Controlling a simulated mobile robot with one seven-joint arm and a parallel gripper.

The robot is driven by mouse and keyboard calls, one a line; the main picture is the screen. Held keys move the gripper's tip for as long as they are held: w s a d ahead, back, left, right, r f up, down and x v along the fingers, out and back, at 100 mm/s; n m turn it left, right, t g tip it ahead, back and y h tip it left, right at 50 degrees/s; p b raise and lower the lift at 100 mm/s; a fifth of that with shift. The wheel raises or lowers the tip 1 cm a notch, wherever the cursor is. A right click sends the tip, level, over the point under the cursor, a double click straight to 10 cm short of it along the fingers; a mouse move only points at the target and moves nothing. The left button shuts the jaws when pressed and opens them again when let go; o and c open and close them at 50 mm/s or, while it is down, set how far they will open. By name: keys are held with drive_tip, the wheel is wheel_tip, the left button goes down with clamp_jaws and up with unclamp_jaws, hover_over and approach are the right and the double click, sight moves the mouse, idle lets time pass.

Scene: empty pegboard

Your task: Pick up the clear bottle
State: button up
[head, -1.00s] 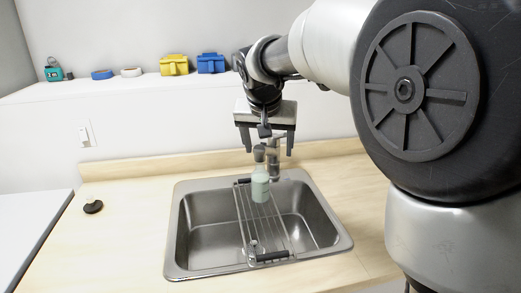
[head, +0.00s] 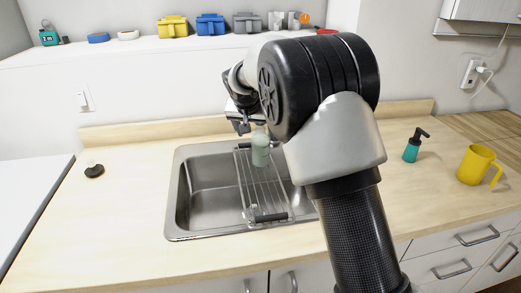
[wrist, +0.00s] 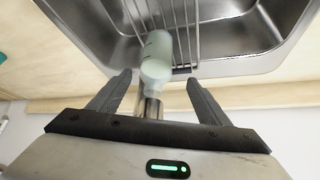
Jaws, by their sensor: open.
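A pale green translucent bottle (head: 260,150) stands on a wire rack laid across the sink. It also shows in the wrist view (wrist: 157,57), beyond my fingertips and roughly centred between them. My gripper (wrist: 159,80) is open and empty, with a finger on each side of the picture's middle. In the head view my gripper (head: 243,126) is above and behind the bottle, largely hidden by my arm.
The steel sink (head: 205,203) and wire rack (head: 270,190) lie below. A faucet (wrist: 150,107) stands near the gripper. A black stopper (head: 94,171) is at left; a teal soap dispenser (head: 412,148) and yellow mug (head: 477,165) are at right.

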sight(259, 136)
drive_tip(key=x, duration=0.4)
drive_tip(key=shift+d+f, duration=0.35)
drive_tip(key=shift+d, duration=0.1)
drive_tip(key=shift+w+f, duration=0.3)
drive_tip(key=shift+f, duration=0.1)
drive_tip(key=c, duration=1.3)
drive_tip(key=shift+o, duration=0.2)
drive_tip(key=shift+r, duration=0.2)
